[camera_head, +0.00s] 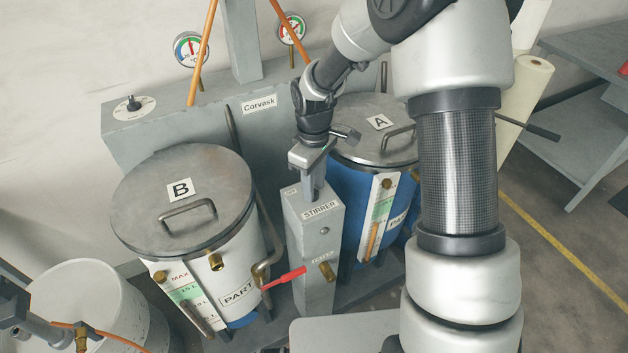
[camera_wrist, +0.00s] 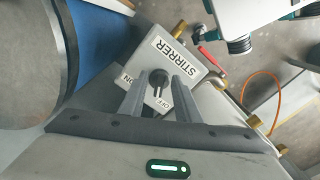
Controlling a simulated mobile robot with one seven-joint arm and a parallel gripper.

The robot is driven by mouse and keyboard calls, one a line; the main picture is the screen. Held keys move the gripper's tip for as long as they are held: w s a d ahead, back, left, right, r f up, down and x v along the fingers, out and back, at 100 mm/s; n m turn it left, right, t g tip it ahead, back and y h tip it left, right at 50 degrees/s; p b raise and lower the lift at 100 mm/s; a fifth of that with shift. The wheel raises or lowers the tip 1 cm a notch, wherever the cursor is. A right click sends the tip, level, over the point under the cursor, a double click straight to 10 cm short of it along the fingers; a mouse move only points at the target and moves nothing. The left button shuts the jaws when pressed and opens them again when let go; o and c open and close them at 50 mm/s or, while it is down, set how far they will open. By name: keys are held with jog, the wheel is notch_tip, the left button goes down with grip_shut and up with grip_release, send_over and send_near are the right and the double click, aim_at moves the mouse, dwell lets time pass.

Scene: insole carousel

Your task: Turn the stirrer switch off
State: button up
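The grey stirrer box (camera_head: 312,245), labelled STIRRER, stands between tank B and tank A. My gripper (camera_head: 314,192) is directly over its top and hides the switch in the head view. In the wrist view, the dark stirrer switch knob (camera_wrist: 157,78) sits on a pale plate, with OFF lettering near the right finger and an ON label partly showing at the left. My gripper also shows in the wrist view (camera_wrist: 159,82). Its two fingers are apart, one on each side of the knob, with gaps visible. I cannot tell which label the knob points to.
Tank B (camera_head: 188,205), lidded, stands left of the box, and blue tank A (camera_head: 352,190) right. A red-handled valve (camera_head: 284,279) is at the box's front left. A rotary dial (camera_head: 134,104) and two gauges are behind. A grey table (camera_head: 590,130) stands far right.

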notch_tip(320, 180, up, 18)
jog(key=p, duration=0.1)
jog(key=shift+f, duration=0.25)
dwell(0.4)
jog(key=s+d+r+m+t+p, duration=0.1)
jog(key=s+d+r+m+t, duration=0.1)
jog(key=s, duration=0.5)
jog(key=s+d+r+m+t+p, duration=0.1)
jog(key=s+d+r+m, duration=0.3)
jog(key=s+r+m, duration=0.1)
jog(key=s+d+r+m+t+p, duration=0.2)
jog(key=s+r, duration=0.4)
jog(key=s, duration=0.3)
jog(key=shift+s+d+m+t, duration=0.35)
jog(key=shift+d+m, duration=0.3)
jog(key=shift+m, duration=0.25)
